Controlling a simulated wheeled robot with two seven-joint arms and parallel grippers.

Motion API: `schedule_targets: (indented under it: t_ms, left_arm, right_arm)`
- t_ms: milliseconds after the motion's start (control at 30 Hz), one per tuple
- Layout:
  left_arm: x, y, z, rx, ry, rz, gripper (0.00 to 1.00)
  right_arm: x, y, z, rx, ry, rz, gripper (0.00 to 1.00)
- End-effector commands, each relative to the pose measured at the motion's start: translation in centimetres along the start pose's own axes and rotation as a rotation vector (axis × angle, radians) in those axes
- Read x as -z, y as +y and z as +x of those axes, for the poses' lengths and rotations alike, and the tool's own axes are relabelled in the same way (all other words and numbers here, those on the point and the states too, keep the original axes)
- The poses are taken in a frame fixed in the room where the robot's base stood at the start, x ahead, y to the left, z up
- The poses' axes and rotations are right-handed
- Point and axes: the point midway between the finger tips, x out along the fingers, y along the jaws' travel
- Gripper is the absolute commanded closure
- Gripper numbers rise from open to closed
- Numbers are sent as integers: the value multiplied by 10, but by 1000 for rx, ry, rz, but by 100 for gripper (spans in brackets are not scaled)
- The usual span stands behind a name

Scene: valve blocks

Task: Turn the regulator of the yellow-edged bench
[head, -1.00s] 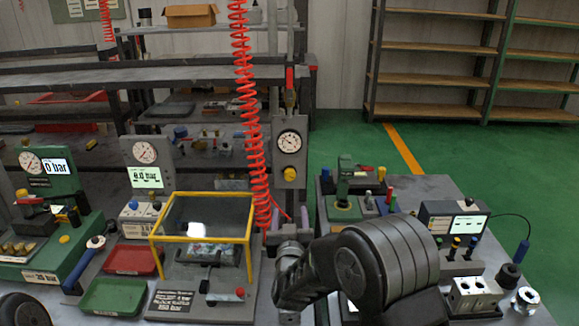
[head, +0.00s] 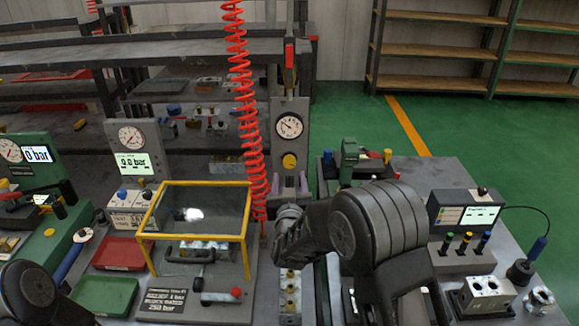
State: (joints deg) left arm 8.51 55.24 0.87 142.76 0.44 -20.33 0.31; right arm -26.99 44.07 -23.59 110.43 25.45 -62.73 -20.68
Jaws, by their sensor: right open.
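The yellow-edged bench has a clear guard with a yellow frame (head: 246,238) over a block with fittings. Behind its right side stands a grey post with a round dial gauge (head: 289,126). The regulator, a yellow knob (head: 289,161), sits on the post below the gauge. My right gripper (head: 289,185) is just below the knob, its two fingertips apart to either side, with nothing between them. My right wrist hides its base. Whether a finger touches the post cannot be told. My left gripper is out of view; only part of my left arm shows at bottom left.
A red coiled hose (head: 243,90) hangs just left of the post. A green-panel bench (head: 45,235) stands at left, red and green trays (head: 105,297) beside the guard. Right of my arm is a bench with a display box (head: 465,212) and metal blocks (head: 487,296).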

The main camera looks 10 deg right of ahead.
Motion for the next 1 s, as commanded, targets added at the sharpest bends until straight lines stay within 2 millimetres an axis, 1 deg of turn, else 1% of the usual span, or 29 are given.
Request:
schedule_targets:
  t_ms: [33,200,300,400,500,733,1000]
  left_arm:
    - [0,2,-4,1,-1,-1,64]
    - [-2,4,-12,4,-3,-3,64]
    - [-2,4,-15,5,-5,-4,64]
    - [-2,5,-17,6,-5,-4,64]
    - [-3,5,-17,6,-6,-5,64]
    - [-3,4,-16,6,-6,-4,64]
    - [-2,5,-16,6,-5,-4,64]
  right_arm:
    - [2,1,8,-1,-1,-2,45]
    - [2,1,36,-2,0,-1,45]
    - [2,1,49,-2,0,0,45]
    - [1,1,57,-2,-1,0,45]
    - [0,1,60,-1,0,0,45]
    - [0,1,60,-1,0,1,45]
    - [0,1,60,-1,0,1,68]
